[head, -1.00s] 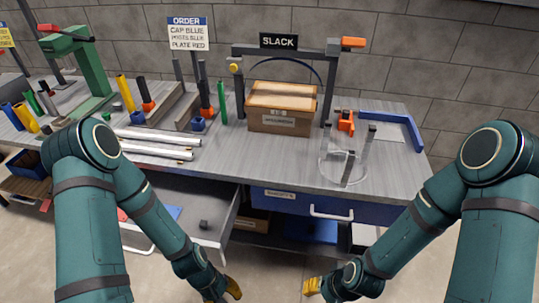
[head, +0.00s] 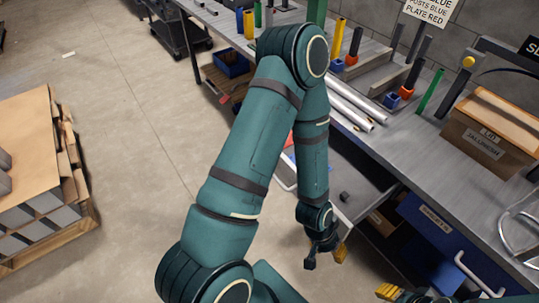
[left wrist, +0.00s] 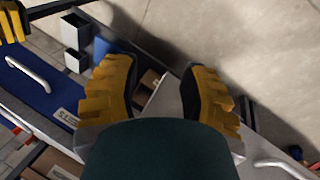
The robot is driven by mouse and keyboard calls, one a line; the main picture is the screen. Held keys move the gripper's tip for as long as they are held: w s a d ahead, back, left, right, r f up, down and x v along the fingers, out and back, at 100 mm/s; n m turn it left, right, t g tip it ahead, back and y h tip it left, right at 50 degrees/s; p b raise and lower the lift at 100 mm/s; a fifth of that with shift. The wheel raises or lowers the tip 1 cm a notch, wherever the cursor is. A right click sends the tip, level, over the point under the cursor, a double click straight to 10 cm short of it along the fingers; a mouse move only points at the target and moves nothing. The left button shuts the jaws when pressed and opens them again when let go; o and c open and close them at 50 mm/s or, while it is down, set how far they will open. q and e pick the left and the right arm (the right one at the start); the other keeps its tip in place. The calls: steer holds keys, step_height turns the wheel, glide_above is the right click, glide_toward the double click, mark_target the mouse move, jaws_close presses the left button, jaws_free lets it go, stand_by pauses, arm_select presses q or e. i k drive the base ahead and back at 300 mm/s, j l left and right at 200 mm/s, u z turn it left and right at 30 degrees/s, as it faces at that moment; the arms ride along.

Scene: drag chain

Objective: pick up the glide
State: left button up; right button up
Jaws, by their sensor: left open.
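A small dark block (head: 345,197) lies in the open drawer (head: 352,168) under the bench; it may be the glide, but it is too small to be sure. My left gripper (head: 325,256) hangs in front of the drawer, nearer to me than the block and apart from it. In the left wrist view its two yellow-padded fingers (left wrist: 160,80) are spread with nothing between them. My right gripper (head: 392,292) shows only in part at the bottom edge, so its jaws cannot be judged.
The workbench (head: 405,150) runs along the right with silver rails (head: 352,100), coloured posts and a cardboard box (head: 490,135). A blue drawer front (head: 430,220) is below it. A pallet of boxes (head: 40,170) stands at left. The floor between (head: 130,130) is clear.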

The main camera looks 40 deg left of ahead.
mark_target(344, 197)
steer(key=j+u, duration=0.2)
steer(key=j, duration=0.2)
steer(key=i+j+u, duration=0.1)
steer(key=j+u, duration=0.15)
steer(key=i+j+u, duration=0.2)
steer(key=j, duration=0.3)
steer(key=k+z, duration=0.1)
steer(key=z, duration=0.75)
steer(key=l+z, duration=0.2)
steer(key=l, duration=0.25)
steer(key=i+l+z, duration=0.2)
steer(key=l, duration=0.2)
steer(key=l+z, duration=0.2)
steer(key=l, duration=0.2)
steer(key=j, duration=0.65)
